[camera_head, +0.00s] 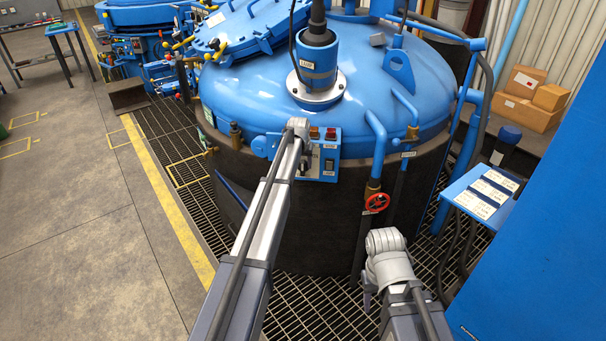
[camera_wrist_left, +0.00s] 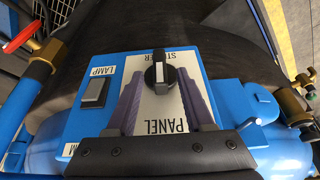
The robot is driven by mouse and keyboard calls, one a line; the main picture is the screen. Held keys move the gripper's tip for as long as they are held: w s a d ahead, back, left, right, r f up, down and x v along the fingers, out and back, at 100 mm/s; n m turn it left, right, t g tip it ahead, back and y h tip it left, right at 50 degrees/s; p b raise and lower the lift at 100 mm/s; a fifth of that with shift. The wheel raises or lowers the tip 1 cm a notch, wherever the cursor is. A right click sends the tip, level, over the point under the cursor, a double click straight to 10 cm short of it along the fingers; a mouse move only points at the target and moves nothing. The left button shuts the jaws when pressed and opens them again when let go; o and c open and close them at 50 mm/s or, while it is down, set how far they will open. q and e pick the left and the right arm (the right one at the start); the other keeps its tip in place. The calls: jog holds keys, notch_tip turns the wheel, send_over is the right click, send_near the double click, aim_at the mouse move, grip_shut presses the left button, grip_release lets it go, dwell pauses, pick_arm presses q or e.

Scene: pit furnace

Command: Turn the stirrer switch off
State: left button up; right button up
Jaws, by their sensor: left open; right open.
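The stirrer switch (camera_wrist_left: 160,72) is a black rotary knob with a white mark on a blue control panel (camera_wrist_left: 220,70). Its white mark runs up and down the left wrist picture. The knob stands by an upside-down label that reads STIRRER. My left gripper (camera_wrist_left: 161,92) is open, with one finger on each side of the knob's lower part; I cannot tell whether they touch it. In the head view the panel (camera_head: 329,160) is on the furnace's front, and my left arm partly covers it and hides the knob. My right gripper (camera_head: 369,287) is open, low in front of the furnace.
A lamp rocker switch (camera_wrist_left: 96,93) is left of the knob in the wrist view. The blue furnace (camera_head: 250,90) has pipes and a red handwheel (camera_head: 377,202) right of the panel. A blue stand (camera_head: 480,193) with labels is at right. Floor at left (camera_head: 80,240) is clear.

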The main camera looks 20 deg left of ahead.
aim_at(303, 168)
pick_arm(q)
jog(key=shift+b+x, duration=1.35)
jog(key=shift+x, duration=0.65)
grip_shut()
